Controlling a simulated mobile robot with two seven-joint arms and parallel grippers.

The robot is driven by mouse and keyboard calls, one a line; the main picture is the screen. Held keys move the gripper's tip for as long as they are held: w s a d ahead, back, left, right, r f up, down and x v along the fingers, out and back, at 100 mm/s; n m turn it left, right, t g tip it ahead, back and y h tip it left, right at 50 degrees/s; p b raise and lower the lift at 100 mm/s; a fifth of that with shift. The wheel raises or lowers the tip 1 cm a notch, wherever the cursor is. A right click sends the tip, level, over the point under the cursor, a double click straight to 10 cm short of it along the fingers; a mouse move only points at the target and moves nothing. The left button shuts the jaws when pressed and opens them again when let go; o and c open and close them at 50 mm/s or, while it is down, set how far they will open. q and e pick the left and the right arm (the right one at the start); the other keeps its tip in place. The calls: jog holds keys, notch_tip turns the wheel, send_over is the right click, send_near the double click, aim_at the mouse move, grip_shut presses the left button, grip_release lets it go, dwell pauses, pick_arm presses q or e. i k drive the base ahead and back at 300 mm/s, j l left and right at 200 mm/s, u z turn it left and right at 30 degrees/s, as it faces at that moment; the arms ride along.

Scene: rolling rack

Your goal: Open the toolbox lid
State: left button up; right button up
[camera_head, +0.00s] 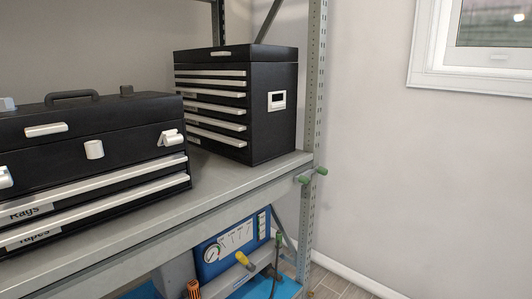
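A black toolbox (90,160) stands on the grey shelf at the left, cut off by the picture's left edge. Its lid (105,113) is down and has a dark carry handle (72,96) on top. Silver latches show on its front, one at the middle (94,149) and one at the right (171,137). Two silver-edged drawers below are shut, with labels that seem to read Rags and Tapes. A taller black tool chest (272,125) with several shut drawers stands behind it to the right, its top down. Neither of my grippers is in view.
The grey rack shelf (230,185) has a bare strip in front of both boxes. A blue panel with a gauge (225,248) sits below. A window (490,45) is in the right wall.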

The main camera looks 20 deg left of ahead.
aim_at(49, 121)
jog(key=u, duration=1.8)
